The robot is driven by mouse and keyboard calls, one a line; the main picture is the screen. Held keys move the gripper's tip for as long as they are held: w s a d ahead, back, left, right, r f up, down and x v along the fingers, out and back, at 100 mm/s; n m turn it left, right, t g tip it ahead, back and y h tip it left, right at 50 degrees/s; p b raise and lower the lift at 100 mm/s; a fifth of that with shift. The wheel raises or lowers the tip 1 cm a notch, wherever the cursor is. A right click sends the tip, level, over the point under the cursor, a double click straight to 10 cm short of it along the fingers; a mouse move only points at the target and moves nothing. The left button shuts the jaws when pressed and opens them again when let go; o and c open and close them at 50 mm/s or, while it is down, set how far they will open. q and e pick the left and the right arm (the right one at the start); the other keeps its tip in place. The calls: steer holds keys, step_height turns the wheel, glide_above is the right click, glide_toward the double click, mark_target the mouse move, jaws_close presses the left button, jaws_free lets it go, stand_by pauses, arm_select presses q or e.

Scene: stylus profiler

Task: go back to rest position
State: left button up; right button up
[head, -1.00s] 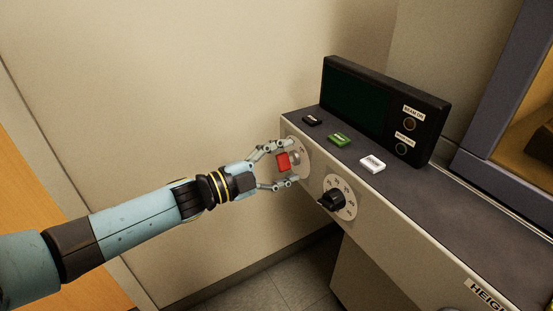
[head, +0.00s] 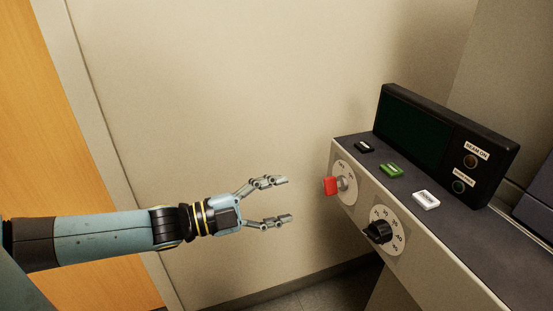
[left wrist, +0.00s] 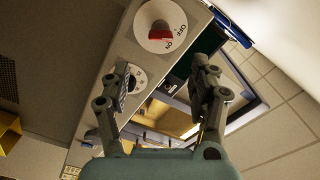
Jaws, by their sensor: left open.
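My left gripper (head: 286,200) is open and empty, to the left of the machine's front panel and apart from it. Its two fingers also show in the left wrist view (left wrist: 168,82). A red knob (head: 331,186) sits on a round white dial on the panel's front. In the left wrist view the red knob (left wrist: 160,33) is on a dial marked ON and OFF, beyond the fingertips. A black knob (head: 377,232) on a numbered dial is lower right of it. My right gripper is not in view.
The panel top (head: 450,245) carries a black, a green (head: 390,170) and a white button (head: 426,201). A dark display box (head: 440,140) with two lamps stands behind them. A bare wall (head: 240,90) and an orange door (head: 30,100) are at the left. The space around the gripper is free.

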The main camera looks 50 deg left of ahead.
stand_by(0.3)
arm_select(q)
steer(key=s+f+n+g+y, duration=0.2)
steer(key=s+f+n, duration=0.15)
steer(key=f, duration=0.55)
steer(key=s+f+n+g+y, duration=0.2)
steer(key=s+f+n+y, duration=0.15)
steer(key=f, duration=0.45)
steer(key=s+f+n+g+y, duration=0.2)
steer(key=s+f+n, duration=0.15)
steer(key=f, duration=0.55)
steer(key=s+d+f+n+g, duration=0.1)
steer(key=s+f+n+g, duration=0.1)
steer(key=s, duration=0.6)
steer(key=s+d+f+n+g, duration=0.1)
steer(key=s+f+g, duration=0.3)
steer(key=s+f, duration=0.3)
steer(key=s+d+f+n+g, duration=0.2)
steer(key=s+f+g, duration=0.1)
steer(key=s, duration=0.8)
steer(key=shift+f+n+g, duration=0.35)
steer(key=shift+f+g, duration=0.05)
steer(key=shift+f, duration=0.4)
